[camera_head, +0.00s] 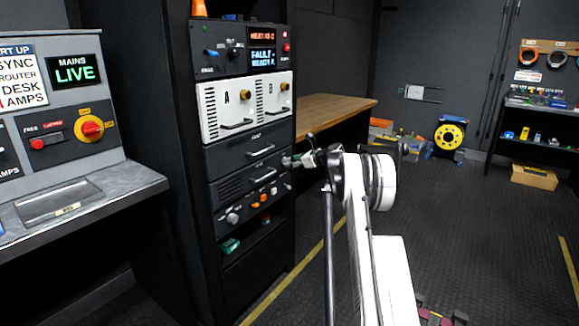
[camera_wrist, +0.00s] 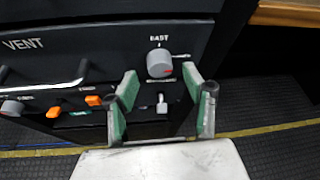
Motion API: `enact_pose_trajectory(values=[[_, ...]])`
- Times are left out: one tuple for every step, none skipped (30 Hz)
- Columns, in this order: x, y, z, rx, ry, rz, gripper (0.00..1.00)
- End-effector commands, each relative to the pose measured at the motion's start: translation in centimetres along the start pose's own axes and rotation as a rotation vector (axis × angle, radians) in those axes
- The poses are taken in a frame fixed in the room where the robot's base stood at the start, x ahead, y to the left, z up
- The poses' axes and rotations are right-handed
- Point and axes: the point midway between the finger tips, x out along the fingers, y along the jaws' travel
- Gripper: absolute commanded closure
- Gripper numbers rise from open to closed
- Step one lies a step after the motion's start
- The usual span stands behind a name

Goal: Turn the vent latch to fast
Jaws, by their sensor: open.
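The vent panel (camera_wrist: 70,42), lettered VENT, fills the upper left of the wrist view. At its right end is a round grey knob (camera_wrist: 160,63), apparently the vent latch, with a red mark at its lower right. A label above it seems to read FAST. My gripper (camera_wrist: 161,79) is open, with one green-padded finger to each side of the knob in the picture; contact cannot be told. In the head view my gripper (camera_head: 300,159) is at the rack's right front edge, and the knob cannot be made out there.
The vent panel has a bar handle (camera_wrist: 45,84). Below it are orange switches (camera_wrist: 94,100), another grey knob (camera_wrist: 12,107) and a small lever (camera_wrist: 162,104). A wooden bench (camera_head: 335,112) stands right of the rack (camera_head: 190,180). The floor to the right is mostly open.

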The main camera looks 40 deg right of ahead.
Motion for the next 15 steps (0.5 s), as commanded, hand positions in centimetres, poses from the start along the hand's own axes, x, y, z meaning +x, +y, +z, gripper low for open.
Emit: enact_pose_trajectory(values=[[0.8,0.0,-0.2,0.000,0.000,0.000,0.54],[1.1,0.0,-0.2,0.000,0.000,0.000,0.54],[1.4,0.0,-0.1,0.000,0.000,0.000,0.54],[1.7,0.0,-0.1,0.001,0.000,0.000,0.54],[1.9,0.0,-0.1,0.001,0.000,0.000,0.54],[2.1,0.0,-0.1,0.001,0.000,0.000,0.54],[2.3,0.0,-0.1,0.001,0.000,0.000,0.54],[2.4,0.0,-0.1,0.001,0.000,0.000,0.54],[2.5,0.0,-0.1,0.001,0.000,0.000,0.54],[2.6,0.0,0.0,0.000,0.000,0.000,0.54],[2.6,0.0,0.0,0.000,0.000,0.000,0.54],[2.6,0.0,0.0,0.000,0.000,0.000,0.54],[2.6,0.0,0.0,0.000,0.000,0.000,0.54],[2.6,0.0,0.0,0.000,0.000,0.000,0.54],[2.6,0.0,0.0,0.000,0.000,0.000,0.54]])
